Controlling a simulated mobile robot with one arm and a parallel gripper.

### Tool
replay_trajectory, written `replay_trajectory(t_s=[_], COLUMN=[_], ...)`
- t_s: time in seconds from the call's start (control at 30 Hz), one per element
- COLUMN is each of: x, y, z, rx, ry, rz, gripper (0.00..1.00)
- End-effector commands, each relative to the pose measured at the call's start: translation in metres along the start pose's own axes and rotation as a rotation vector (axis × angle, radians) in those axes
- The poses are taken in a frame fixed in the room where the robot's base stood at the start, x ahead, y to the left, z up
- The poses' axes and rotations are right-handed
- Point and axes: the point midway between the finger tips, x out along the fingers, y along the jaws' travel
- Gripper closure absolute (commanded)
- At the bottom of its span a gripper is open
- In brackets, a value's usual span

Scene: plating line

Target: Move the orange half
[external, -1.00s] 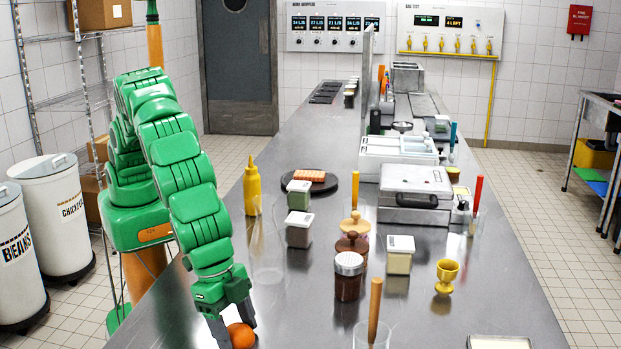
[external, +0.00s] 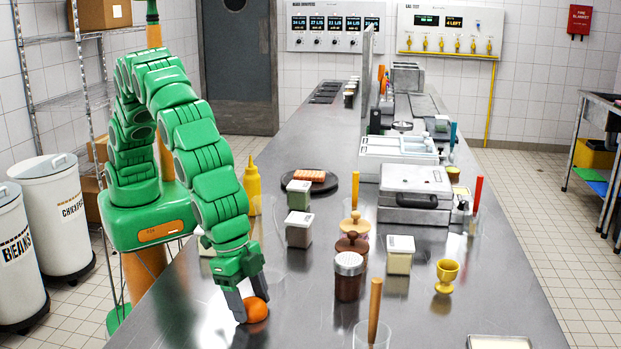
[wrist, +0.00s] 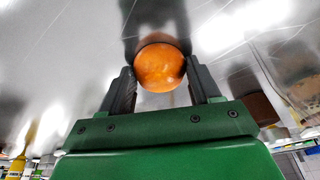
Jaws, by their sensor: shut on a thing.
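The orange half (external: 256,309) is a round orange piece low over or on the steel counter at the front left. It also shows between the fingers in the wrist view (wrist: 159,68). My gripper (external: 250,305) is shut on it, with one dark finger on each side. Whether the orange half touches the counter cannot be told. My gripper hides part of it in the external view.
A lidded brown jar (external: 348,277), a tumbler with a wooden handle (external: 374,320) and a yellow egg cup (external: 446,276) stand to the right. A yellow squeeze bottle (external: 252,187) and lidded tubs stand farther back. The counter's front left is clear.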

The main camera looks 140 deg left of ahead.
Motion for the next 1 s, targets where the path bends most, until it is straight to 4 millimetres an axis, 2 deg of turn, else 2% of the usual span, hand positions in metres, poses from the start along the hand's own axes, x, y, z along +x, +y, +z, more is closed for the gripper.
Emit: replay_trajectory(t_s=[0.2, 0.6, 0.63, 0.7, 0.8, 1.0], x=[-0.0002, -0.0003, -0.0003, -0.0003, -0.0004, -0.0006], y=[-0.0106, -0.0128, -0.0127, -0.0127, -0.0126, -0.0125], z=[0.0044, 0.0055, 0.0055, 0.0054, 0.0053, 0.0052], rx=[-0.001, 0.000, 0.000, 0.000, 0.000, 0.000], ry=[-0.003, -0.003, -0.003, -0.003, -0.003, -0.002], rz=[-0.001, -0.001, -0.001, -0.001, -0.001, -0.001], gripper=[0.69, 0.69, 0.33, 0.23, 0.08, 0.08])
